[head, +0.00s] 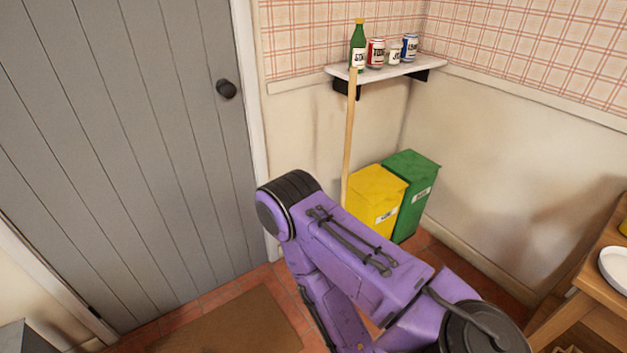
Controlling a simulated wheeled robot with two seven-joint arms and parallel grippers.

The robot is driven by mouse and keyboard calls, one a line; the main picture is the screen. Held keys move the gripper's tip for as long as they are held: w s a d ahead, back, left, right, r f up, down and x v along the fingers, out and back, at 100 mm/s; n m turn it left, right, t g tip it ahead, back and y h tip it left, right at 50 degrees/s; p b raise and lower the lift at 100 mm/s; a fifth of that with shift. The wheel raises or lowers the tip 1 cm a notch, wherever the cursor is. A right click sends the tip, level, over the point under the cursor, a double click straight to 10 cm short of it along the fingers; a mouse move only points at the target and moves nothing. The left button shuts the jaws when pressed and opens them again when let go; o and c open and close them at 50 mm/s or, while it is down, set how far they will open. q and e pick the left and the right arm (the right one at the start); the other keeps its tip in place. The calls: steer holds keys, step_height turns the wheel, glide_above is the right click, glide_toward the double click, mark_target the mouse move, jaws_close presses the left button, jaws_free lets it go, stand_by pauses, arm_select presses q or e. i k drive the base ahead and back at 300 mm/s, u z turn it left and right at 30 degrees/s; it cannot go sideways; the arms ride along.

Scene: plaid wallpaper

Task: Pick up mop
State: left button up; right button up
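The mop shows in the head view as a long thin wooden handle (349,135). It stands nearly upright, leaning by the front edge of the wall shelf. Its lower part and head are hidden behind my purple arm. The arm comes in from the lower right and bends at an elbow in front of the mop. Neither gripper can be seen in this view, so I cannot tell how they stand to the mop.
A shelf (395,70) holds a green bottle (358,46) and several cans. A yellow bin (376,193) and a green bin (413,185) stand in the corner. A grey door (110,140) is left, a brown mat (240,325) below, a wooden table (592,290) right.

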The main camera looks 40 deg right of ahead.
mark_target(354, 72)
steer(key=z, duration=0.4)
steer(key=i, duration=1)
steer(key=z, duration=0.7)
